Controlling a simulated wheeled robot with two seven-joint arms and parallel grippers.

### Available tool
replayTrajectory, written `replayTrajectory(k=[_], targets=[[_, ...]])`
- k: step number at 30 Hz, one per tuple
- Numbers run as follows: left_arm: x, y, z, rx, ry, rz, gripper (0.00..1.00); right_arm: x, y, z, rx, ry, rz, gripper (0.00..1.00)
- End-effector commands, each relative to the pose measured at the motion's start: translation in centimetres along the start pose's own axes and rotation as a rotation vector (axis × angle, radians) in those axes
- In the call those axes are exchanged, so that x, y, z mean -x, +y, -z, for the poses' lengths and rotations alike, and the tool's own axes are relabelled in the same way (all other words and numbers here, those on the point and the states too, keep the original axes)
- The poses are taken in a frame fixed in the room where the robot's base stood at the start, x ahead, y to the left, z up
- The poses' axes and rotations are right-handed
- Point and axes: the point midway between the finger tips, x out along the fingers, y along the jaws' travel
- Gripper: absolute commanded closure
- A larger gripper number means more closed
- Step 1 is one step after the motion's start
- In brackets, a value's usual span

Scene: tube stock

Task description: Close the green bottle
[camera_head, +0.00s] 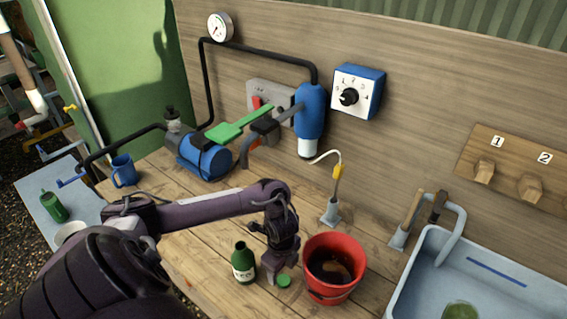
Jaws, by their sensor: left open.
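The green bottle (243,265) stands upright on the wooden table, with a pale label and an open, uncapped neck. A small green cap (284,281) lies on the table just right of the bottle. My left gripper (282,267) points down right above and behind the cap, between the bottle and the red bucket. Its jaws are open, and I cannot tell whether a finger touches the cap. My right gripper is not in view.
The red bucket (318,287) with dark liquid stands close right of my gripper. A sink (420,284) is at the right. A blue pump (204,157) and a blue mug (124,172) are further back. Another green bottle (54,207) stands on a side table at the left.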

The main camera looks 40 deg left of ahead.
Motion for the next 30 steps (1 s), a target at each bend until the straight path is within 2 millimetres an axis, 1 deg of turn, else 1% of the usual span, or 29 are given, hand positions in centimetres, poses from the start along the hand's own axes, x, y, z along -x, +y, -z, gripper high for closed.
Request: replayTrajectory(k=[2, 4, 8, 10, 13, 16, 25, 30], targets=[[-0.1, 0.0, 0.0, 0.001, 0.001, 0.0, 0.38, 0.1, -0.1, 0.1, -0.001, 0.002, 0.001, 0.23], [-0.7, -0.1, 0.1, 0.003, 0.001, -0.002, 0.38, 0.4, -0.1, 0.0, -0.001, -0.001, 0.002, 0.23], [-2.7, -0.2, 0.5, 0.003, 0.002, -0.004, 0.38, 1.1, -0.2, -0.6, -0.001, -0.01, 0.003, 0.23], [-3.8, -0.3, 0.5, 0.003, 0.001, -0.002, 0.38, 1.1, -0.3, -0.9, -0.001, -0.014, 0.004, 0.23], [-4.8, -0.3, 0.5, 0.002, 0.0, 0.0, 0.38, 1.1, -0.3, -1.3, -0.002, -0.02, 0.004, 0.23], [-5.2, -0.3, 0.4, 0.0, -0.001, 0.0, 0.38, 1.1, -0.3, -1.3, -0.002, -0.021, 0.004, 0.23], [-5.2, -0.4, 0.4, 0.0, 0.0, 0.001, 0.38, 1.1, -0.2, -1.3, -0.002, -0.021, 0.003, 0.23], [-5.2, -0.4, 0.4, 0.0, 0.0, 0.001, 0.61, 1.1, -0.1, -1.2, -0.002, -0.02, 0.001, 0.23]])
